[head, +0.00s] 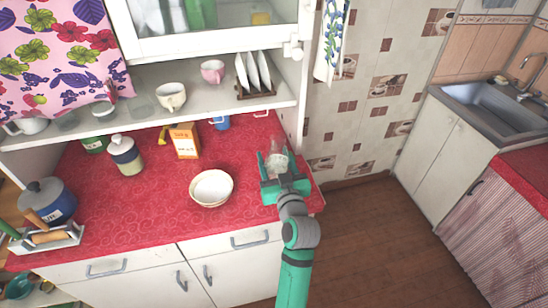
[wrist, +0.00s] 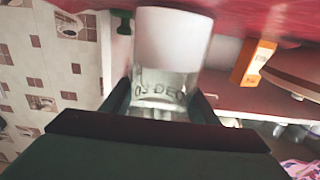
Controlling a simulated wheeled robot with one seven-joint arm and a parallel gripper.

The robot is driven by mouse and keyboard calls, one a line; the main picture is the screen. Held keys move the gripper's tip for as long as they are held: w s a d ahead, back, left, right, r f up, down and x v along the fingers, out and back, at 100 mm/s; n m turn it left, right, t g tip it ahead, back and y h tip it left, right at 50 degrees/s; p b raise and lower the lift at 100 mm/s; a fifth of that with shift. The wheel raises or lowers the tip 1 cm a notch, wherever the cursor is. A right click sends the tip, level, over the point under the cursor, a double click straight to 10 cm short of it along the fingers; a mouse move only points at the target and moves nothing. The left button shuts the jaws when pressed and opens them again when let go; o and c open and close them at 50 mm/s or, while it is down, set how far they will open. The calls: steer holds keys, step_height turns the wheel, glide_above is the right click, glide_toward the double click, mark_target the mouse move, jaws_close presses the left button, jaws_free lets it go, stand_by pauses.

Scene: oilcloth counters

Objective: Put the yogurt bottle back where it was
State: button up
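The yogurt bottle (head: 277,163) is a clear vessel at the right end of the red counter. In the wrist view the bottle (wrist: 172,50) appears upside down, with a white part at the top, clear glass below and dark date lettering. My gripper (head: 276,170) is around it, one finger on each side. In the wrist view the fingers (wrist: 163,95) appear to touch both sides of the glass. The bottle is at or just above the counter top; I cannot tell whether it touches.
A white bowl (head: 211,188) stands left of my gripper on the red counter (head: 150,215). An orange carton (head: 185,141), a blue mug (head: 220,122) and a lidded jar (head: 126,155) stand farther back. A shelf (head: 200,105) with cups and a plate rack overhangs the back.

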steer(key=o, duration=0.3)
steer(key=shift+r, duration=0.15)
steer(key=v, duration=1.2)
steer(key=shift+d, duration=0.1)
